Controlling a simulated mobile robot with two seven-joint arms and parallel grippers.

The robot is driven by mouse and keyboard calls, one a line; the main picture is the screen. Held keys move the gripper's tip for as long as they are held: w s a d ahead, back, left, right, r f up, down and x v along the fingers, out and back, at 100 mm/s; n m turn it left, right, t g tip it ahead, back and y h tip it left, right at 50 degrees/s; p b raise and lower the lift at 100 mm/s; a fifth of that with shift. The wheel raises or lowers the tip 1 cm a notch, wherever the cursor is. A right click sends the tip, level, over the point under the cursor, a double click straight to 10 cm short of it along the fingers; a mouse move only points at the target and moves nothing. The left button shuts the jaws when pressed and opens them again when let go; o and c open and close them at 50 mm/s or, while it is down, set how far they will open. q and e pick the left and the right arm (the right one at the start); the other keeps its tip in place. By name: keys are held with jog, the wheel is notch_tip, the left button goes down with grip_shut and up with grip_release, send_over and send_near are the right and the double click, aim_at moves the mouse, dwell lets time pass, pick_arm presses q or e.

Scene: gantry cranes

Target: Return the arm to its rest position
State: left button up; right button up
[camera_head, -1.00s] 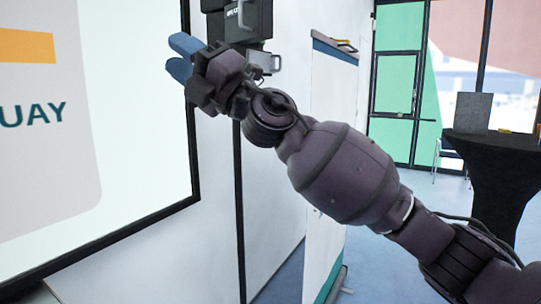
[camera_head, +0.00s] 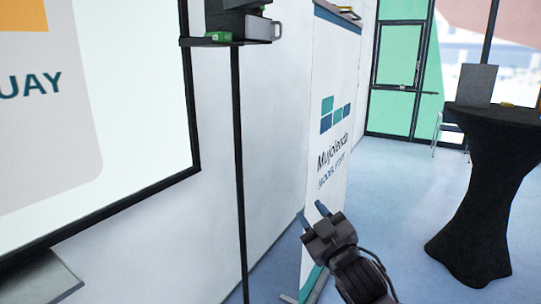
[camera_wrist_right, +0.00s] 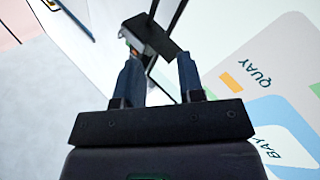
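My right gripper (camera_head: 313,215) is low in the middle of the head view, in front of the lower part of a white banner. Its two blue fingers stand apart with nothing between them. In the right wrist view the same gripper (camera_wrist_right: 158,75) shows its fingers spread, with clear space between the tips. My right arm comes up from the bottom edge of the head view, and most of it is out of the picture. My left gripper is not in view.
A large screen (camera_head: 100,120) fills the left. A black device (camera_head: 243,25) and a small green item (camera_head: 218,37) sit on a wall shelf above a black post (camera_head: 238,150). The white banner (camera_head: 332,120) stands mid-view. A black-draped table (camera_head: 485,180) stands right, with open floor before it.

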jog(key=s+d+f+m+g+h, duration=0.2)
jog(key=s+d+f+m+h, duration=0.15)
jog(key=s+d+f, duration=0.55)
jog(key=s+d+f+m+g+h, duration=0.25)
jog(key=s+f+m, duration=0.2)
jog(key=f, duration=0.85)
jog(key=s+d+f+g+h, duration=0.1)
jog(key=s+d+f+g, duration=0.1)
jog(key=s+f, duration=0.5)
jog(key=s+d+f+m+g+h, duration=0.1)
jog(key=s+d+f, duration=0.3)
jog(key=s, duration=0.8)
notch_tip(320, 180, down, 3)
jog(key=shift+s+d+r+g, duration=0.15)
jog(key=shift+s+d+g, duration=0.05)
jog(key=shift+d+g, duration=0.2)
